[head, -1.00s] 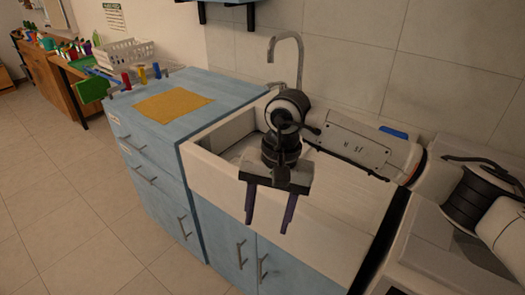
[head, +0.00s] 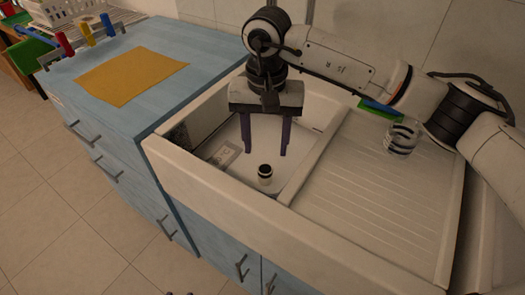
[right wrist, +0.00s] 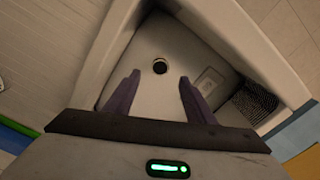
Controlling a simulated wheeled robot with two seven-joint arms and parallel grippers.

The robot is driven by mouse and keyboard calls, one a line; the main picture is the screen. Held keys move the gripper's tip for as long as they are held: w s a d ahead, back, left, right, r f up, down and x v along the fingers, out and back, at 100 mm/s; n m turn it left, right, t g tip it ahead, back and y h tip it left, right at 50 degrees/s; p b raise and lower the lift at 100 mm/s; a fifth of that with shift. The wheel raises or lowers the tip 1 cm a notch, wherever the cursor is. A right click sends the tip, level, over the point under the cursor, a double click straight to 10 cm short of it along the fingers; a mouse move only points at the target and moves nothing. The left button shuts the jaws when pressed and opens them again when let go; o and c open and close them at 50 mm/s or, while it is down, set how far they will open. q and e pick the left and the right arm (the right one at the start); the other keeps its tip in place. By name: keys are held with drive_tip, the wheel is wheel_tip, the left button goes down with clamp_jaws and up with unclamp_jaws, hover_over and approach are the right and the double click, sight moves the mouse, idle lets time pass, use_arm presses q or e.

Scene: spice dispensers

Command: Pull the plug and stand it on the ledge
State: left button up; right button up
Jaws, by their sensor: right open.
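The plug (head: 265,174) is a small upright cylinder, pale with dark bands, standing on the floor of the sink basin (head: 222,135). In the right wrist view the plug (right wrist: 160,67) shows from above as a dark round top with a pale edge. My right gripper (head: 268,153) is open and empty, pointing down over the basin, apart from the plug. In the right wrist view the plug lies beyond its fingertips (right wrist: 158,80). A pale ledge (head: 312,165) runs between basin and drainboard. Two tiny purple tips at the head view's bottom edge may be my left gripper (head: 180,293).
A flat pale item (head: 223,154) lies in the basin. The raised front rim (head: 215,190) borders the sink. A yellow cloth (head: 130,75) lies on the blue counter.

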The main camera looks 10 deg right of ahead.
sight(265, 178)
wheel_tip(265, 178, down, 3)
drive_tip(key=shift+w+f+b, duration=0.1)
drive_tip(key=shift+f+b, duration=0.05)
drive_tip(key=shift+b, duration=0.8)
wheel_tip(265, 178, down, 10)
drive_tip(key=c, duration=1.1)
